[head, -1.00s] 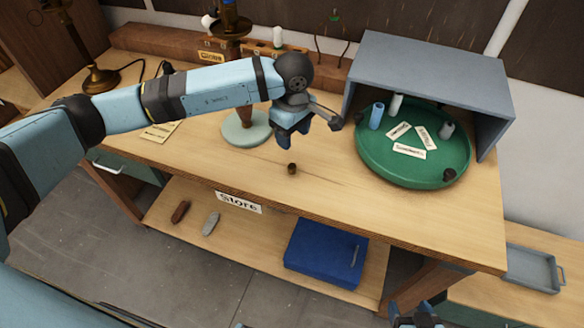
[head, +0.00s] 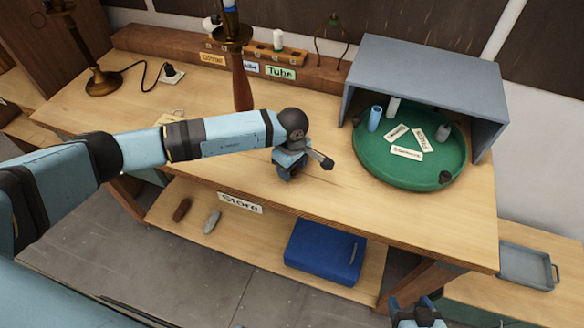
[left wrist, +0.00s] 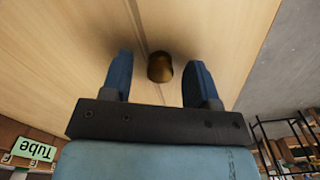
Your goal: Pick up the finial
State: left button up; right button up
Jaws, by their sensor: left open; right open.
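The finial (left wrist: 160,67) is a small brown, brass-like piece on the wooden bench top. In the left wrist view it stands between the two blue fingers of my left gripper (left wrist: 160,80), with a gap on each side. My left gripper (head: 288,178) is open and low over the bench near its front edge in the head view, where it hides the finial. My right gripper (head: 418,315) is at the bottom edge of the head view, open and empty, away from the bench top.
A green round tray (head: 375,167) with cards and small parts sits partly under a grey open box (head: 430,70). A lamp stem (head: 241,85) stands behind my left arm. A blue case (head: 325,250) lies on the lower shelf.

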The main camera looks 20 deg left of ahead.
pick_arm(q)
jog(key=shift+c, duration=0.5)
jog(key=c, duration=0.9)
